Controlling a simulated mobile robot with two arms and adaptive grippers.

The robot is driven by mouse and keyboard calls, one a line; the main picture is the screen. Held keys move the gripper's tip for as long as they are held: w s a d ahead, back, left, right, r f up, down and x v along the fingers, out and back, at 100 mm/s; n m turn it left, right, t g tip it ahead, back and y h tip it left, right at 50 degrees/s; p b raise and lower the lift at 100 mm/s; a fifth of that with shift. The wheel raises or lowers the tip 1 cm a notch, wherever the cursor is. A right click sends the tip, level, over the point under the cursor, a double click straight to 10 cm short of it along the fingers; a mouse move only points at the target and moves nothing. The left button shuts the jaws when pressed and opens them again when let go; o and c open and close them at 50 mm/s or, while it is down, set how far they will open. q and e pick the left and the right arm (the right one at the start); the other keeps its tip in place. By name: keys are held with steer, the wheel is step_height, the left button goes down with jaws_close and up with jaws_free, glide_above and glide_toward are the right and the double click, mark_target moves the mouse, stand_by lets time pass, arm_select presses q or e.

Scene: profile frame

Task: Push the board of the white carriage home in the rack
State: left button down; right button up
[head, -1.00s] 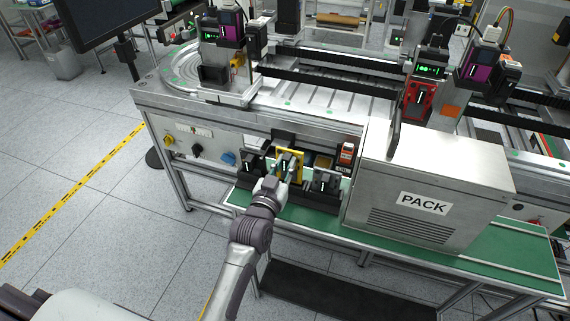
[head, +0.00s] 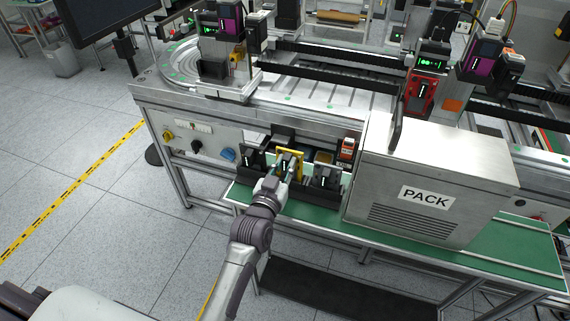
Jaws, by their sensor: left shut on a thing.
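The low black rack (head: 318,207) stands on the green bench beneath the machine's front edge, with several dark upright modules in it. My left gripper (head: 281,177) reaches in from below at the middle slot and is shut on a dark board (head: 286,160) with a small light mark, in front of a yellow frame (head: 301,161). The fingers hide its lower part, so I cannot tell how deep it sits. One dark module (head: 326,175) stands to the right and another (head: 253,159) to the left. I cannot make out which carriage on the machine is the white one. My right gripper is not in view.
A big metal box marked PACK (head: 435,180) stands close to the rack's right. A panel with knobs (head: 198,142) is to the left. The machine's metal edge (head: 270,118) overhangs behind the rack. The green bench (head: 310,225) has a clear strip in front.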

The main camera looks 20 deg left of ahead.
arm_select(q)
steer(key=shift+f+b, duration=0.35)
steer(key=shift+f, duration=0.2)
steer(key=c, duration=1)
jaws_free()
steer(key=s, duration=1.2)
steer(key=shift+a, duration=0.2)
